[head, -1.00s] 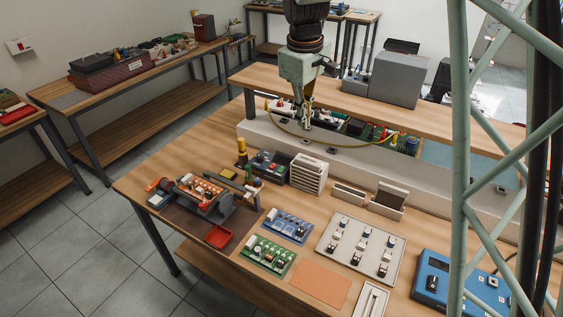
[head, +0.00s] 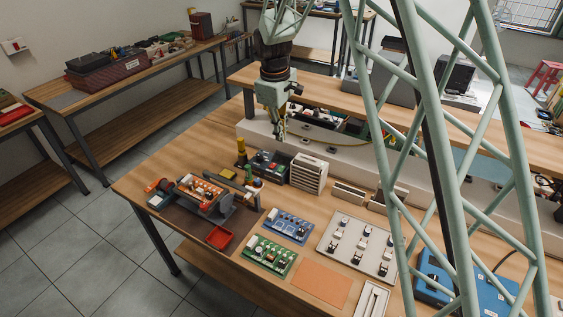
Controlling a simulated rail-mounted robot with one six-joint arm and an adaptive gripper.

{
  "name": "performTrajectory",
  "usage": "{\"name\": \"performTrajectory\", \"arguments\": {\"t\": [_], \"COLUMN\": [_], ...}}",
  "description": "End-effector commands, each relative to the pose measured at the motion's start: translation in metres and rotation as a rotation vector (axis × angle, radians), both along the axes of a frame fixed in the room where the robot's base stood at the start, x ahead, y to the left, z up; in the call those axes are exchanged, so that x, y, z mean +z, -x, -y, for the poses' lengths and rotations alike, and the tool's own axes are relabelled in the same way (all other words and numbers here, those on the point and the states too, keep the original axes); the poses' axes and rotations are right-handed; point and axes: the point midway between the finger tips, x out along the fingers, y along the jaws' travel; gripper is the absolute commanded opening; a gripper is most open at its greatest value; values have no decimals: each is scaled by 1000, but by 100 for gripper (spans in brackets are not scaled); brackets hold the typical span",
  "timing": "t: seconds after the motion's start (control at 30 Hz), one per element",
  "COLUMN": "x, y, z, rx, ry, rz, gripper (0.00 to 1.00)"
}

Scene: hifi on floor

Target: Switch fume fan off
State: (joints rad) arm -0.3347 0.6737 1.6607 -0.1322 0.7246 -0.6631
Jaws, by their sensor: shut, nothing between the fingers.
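A pale slatted box (head: 308,172), which looks like the fume fan, stands on the workbench near the low white ledge. Its switch is too small to make out. My gripper (head: 280,138) points down with its fingers together, holding nothing. In the picture it is above and left of the slatted box, near the ledge, and apart from the box. A dark unit with small coloured controls (head: 268,166) stands just left of the box, below my gripper in the picture.
A yellow-topped post (head: 241,153) stands left of the dark unit. An orange board in a holder (head: 205,192), a blue board (head: 287,227), a green board (head: 268,254) and a grey tray of parts (head: 357,245) lie in front. A raised shelf (head: 345,95) is behind.

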Motion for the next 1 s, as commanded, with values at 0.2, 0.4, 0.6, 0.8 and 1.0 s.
{"name": "performTrajectory", "arguments": {"t": [0.2, 0.4, 0.6, 0.8, 1.0], "x": [-5, -5, -7, -16, -34], "y": [-2, -2, -2, -3, -5], "z": [-3, -3, -3, -2, -1], "rx": [9, 9, 9, 9, 8], "ry": [2, 2, 2, 3, 2], "rz": [-2, -2, -2, -4, -3], "gripper": [0, 0, 0, 0, 0]}}
